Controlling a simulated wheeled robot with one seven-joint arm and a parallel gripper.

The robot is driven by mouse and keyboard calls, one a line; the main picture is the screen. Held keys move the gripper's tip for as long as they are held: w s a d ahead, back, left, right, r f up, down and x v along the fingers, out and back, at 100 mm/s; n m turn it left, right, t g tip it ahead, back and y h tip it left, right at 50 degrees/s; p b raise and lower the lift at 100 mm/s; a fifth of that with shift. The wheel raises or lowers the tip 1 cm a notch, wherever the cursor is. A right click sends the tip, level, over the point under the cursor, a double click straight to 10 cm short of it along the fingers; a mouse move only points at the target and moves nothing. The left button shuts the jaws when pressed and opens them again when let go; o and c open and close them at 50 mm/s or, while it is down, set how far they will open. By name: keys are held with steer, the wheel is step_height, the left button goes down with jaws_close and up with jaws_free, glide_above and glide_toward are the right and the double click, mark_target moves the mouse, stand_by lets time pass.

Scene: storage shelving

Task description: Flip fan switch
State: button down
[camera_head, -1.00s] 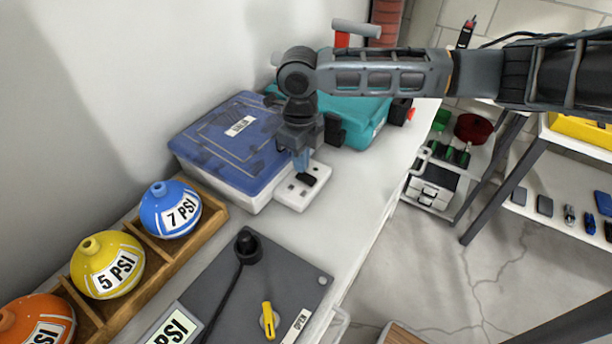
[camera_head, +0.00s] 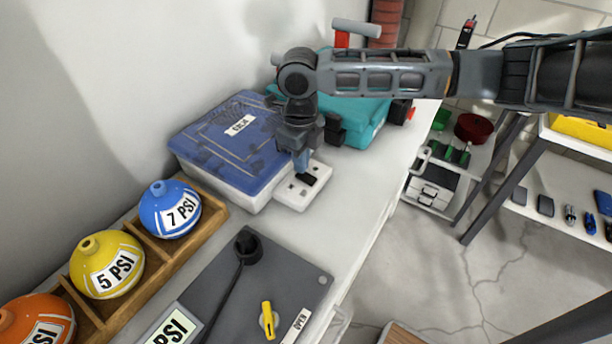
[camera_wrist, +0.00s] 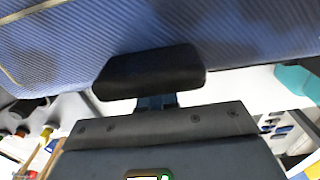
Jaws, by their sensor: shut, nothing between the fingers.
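A white switch panel (camera_head: 298,194) lies on the white counter in the head view, against the front of a blue-lidded box. A dark rocker or plug (camera_head: 307,179) sits on its top, with small dark slots beside it. My gripper (camera_head: 301,166) points down over the panel with its fingers shut and empty. Its tips are at or just above the dark rocker; I cannot tell whether they touch. In the wrist view my gripper (camera_wrist: 150,74) blocks the panel, and the blue lid (camera_wrist: 240,30) fills the top. I see no fan that I can make out.
A teal case (camera_head: 352,112) stands behind my gripper. A wooden rack (camera_head: 200,232) with several labelled PSI balls is at left. A dark plate (camera_head: 220,285) with a yellow lever (camera_head: 268,318) lies in front. The counter strip right of the panel is clear.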

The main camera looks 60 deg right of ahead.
steer(key=shift+f+b, duration=0.5)
steer(key=shift+f, duration=0.25)
stand_by(0.3)
steer(key=shift+r+p, duration=2.65)
steer(key=shift+r, duration=0.9)
steer(key=shift+s+f, duration=0.1)
